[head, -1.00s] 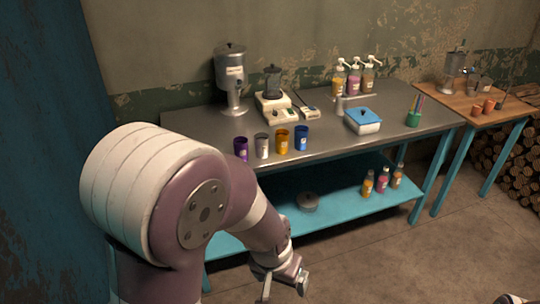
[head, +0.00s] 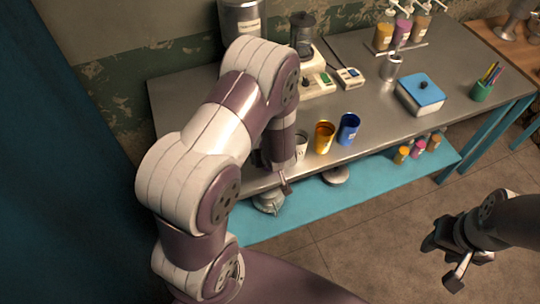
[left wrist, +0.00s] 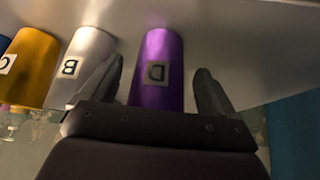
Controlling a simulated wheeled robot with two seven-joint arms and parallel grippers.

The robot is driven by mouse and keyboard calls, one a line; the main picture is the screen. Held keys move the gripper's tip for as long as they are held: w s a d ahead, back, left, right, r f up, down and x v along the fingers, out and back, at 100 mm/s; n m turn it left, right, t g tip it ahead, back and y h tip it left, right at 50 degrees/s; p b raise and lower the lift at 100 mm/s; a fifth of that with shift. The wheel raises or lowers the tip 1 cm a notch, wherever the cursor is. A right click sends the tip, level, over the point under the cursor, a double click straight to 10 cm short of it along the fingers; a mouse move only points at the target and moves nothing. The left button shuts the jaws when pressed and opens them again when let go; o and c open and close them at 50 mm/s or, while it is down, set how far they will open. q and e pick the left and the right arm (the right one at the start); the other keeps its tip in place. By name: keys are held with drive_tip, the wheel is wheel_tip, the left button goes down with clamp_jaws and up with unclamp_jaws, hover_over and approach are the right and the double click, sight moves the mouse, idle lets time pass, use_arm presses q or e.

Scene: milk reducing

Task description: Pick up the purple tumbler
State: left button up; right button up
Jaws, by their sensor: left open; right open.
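The purple tumbler (left wrist: 160,78), marked with a letter D, stands in the left wrist view between the two fingers of my left gripper (left wrist: 159,90). The fingers are open, with a gap showing on each side of it. In the head view my left arm hides the purple tumbler, and my left gripper (head: 275,180) shows only partly at the table's front edge. My right gripper (head: 447,262) is open and empty over the floor at lower right.
A silver tumbler (left wrist: 84,65) is right beside the left gripper's finger, with an orange tumbler (head: 324,137) and a blue tumbler (head: 348,128) further along the metal table (head: 375,105). A blue-lidded box (head: 421,92) and a blender (head: 302,38) stand further back.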

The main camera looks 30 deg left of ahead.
use_arm(q)
drive_tip(key=shift+f, duration=0.25)
drive_tip(key=shift+w+f, duration=0.1)
drive_tip(key=shift+w, duration=0.05)
drive_tip(key=shift+w+a, duration=0.1)
drive_tip(key=c, duration=0.8)
drive_tip(key=shift+c, duration=1.3)
